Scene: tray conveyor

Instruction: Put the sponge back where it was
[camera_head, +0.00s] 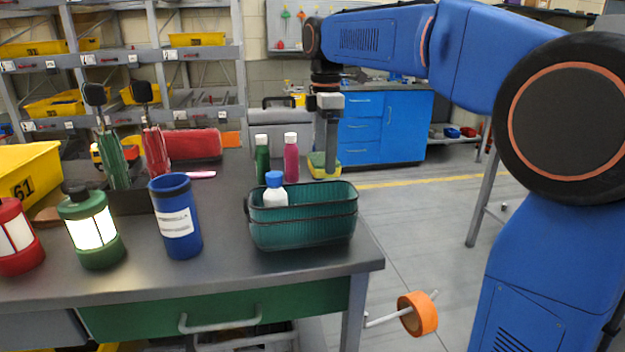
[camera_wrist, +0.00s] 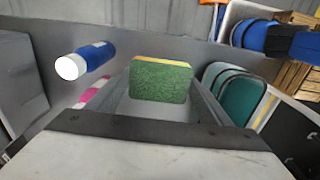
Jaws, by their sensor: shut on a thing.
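The sponge, green with a yellow layer, is between the fingers of my gripper (camera_head: 328,165). In the head view the sponge (camera_head: 317,161) is at the back right of the table, just behind the teal basket (camera_head: 303,235). In the wrist view the green face of the sponge (camera_wrist: 160,80) is seen between the two fingers, with a yellow strip along its upper edge. My gripper is shut on it and points down. I cannot tell whether the sponge touches the table.
A pink bottle (camera_head: 291,160) and a green bottle (camera_head: 262,160) stand left of my gripper. A white bottle with a blue cap (camera_head: 274,192) is at the basket's back left. A blue canister (camera_head: 176,220) and a green lantern (camera_head: 91,230) stand further left. The table's right edge is close.

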